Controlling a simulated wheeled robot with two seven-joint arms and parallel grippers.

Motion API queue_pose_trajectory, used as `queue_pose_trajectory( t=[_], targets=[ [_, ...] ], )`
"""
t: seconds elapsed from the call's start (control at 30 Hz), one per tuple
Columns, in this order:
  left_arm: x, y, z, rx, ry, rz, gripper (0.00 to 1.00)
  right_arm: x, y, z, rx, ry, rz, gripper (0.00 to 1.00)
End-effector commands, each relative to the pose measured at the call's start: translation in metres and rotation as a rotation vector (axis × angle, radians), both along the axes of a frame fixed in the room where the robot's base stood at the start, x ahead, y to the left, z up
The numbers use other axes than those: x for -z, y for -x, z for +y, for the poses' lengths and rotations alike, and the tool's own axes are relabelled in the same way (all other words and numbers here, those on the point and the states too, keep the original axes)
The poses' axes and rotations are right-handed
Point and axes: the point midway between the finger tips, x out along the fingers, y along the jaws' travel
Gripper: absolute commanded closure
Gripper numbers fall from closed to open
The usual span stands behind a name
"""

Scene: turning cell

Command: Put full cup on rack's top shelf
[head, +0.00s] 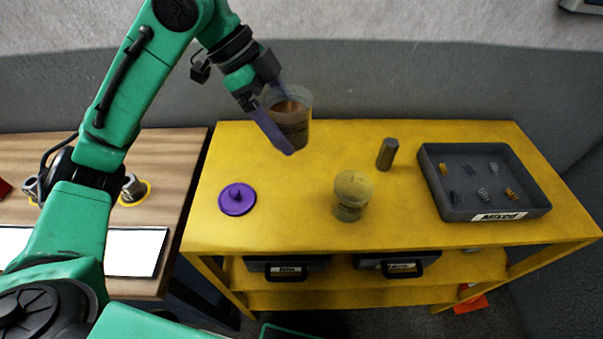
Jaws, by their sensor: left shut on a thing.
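A see-through cup with brown contents (290,117) is held in my left gripper (278,122). The gripper is shut on it, with one purple finger across its left side and the other partly hidden behind it. The cup looks close to upright, at the back left of the yellow rack's top shelf (290,205). I cannot tell whether its base touches the shelf. A second see-through cup (351,195) stands on the top shelf near the middle; it shows no brown contents. My right gripper is not in view.
On the top shelf are a purple knobbed disc (237,200), a grey cylinder (387,154) and a dark tray (532,210) of small springs. Bare surface lies between them. Black cases (287,267) sit on a lower shelf. A wooden table (182,150) stands at left.

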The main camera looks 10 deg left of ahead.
Motion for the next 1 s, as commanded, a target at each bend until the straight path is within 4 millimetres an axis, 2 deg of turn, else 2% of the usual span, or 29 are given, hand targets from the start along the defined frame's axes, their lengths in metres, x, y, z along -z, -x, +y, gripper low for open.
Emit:
queue_pose_trajectory(
  t=[0.03,0.1,0.3,0.47,0.63,0.93,0.97,1.0],
  targets=[
    [0.021,0.001,0.001,-0.001,-0.004,0.007,0.63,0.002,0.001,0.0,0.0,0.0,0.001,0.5],
    [0.044,0.001,0.001,-0.001,-0.003,0.007,0.63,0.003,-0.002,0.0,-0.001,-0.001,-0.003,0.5],
    [0.102,0.001,0.001,0.001,-0.002,0.004,0.63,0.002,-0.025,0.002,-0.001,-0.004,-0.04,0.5],
    [0.124,0.0,0.0,0.0,0.0,0.001,0.63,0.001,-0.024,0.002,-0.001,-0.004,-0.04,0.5],
    [0.155,0.0,0.001,-0.001,-0.001,0.003,0.63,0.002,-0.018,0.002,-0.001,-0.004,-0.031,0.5],
    [0.16,-0.001,0.0,0.0,0.0,-0.001,0.63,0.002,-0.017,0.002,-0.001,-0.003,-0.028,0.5],
    [0.16,-0.001,0.0,0.001,0.0,-0.002,0.01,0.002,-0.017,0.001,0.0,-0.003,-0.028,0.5],
    [0.159,-0.001,0.0,0.001,0.0,-0.002,0.0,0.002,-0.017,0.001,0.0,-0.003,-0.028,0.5]
  ],
)
